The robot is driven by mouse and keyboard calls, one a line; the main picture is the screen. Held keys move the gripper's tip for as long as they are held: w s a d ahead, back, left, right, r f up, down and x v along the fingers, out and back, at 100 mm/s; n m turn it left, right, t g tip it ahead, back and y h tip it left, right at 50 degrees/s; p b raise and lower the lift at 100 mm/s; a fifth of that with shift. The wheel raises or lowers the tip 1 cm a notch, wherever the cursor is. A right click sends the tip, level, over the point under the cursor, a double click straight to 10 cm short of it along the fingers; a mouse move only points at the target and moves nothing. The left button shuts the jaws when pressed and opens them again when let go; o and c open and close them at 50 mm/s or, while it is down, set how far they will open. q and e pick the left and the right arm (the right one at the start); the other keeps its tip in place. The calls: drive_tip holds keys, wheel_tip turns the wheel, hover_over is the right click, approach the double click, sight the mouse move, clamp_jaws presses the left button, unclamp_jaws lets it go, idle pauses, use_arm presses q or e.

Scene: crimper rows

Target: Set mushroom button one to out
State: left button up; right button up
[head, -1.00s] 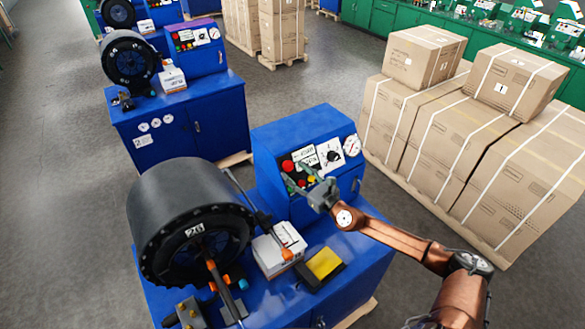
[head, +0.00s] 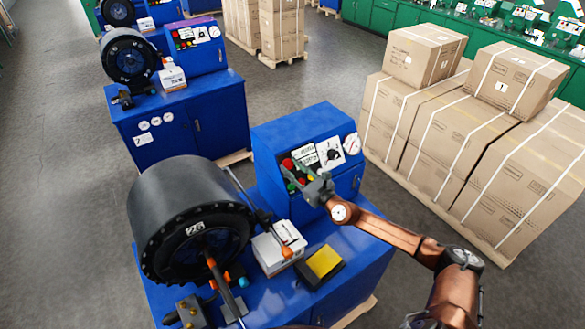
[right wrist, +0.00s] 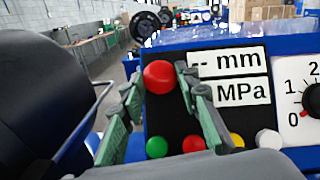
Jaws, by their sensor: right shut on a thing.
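The red mushroom button (head: 287,163) is at the upper left of the black panel on the near machine's blue control box. It shows as a large round red cap (right wrist: 158,77) in the right wrist view. My right gripper (head: 293,173) comes to the panel from the right. In the right wrist view its green-padded fingers (right wrist: 157,84) stand on either side of the cap, shut on it. The cap's stem is hidden, so I cannot tell whether it is pressed in or out. My left gripper is in neither view.
Small green (right wrist: 157,147), red (right wrist: 194,144) and yellow (right wrist: 236,141) buttons sit below, close to the fingers. A dial (head: 331,154) and gauge (head: 352,144) are to the right. A black crimper drum (head: 190,215) stands to the left. Strapped cartons (head: 470,150) stand beyond on the right.

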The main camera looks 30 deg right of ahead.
clamp_jaws()
drive_tip(key=shift+s+r+p, duration=0.35)
drive_tip(key=shift+s, duration=0.1)
drive_tip(key=shift+w, duration=0.1)
drive_tip(key=o, duration=0.6)
unclamp_jaws()
drive_tip(key=shift+d, duration=0.1)
drive_tip(key=o, duration=0.3)
drive_tip(key=shift+s, duration=0.25)
drive_tip(key=shift+o, duration=0.3)
drive_tip(key=shift+w, duration=0.1)
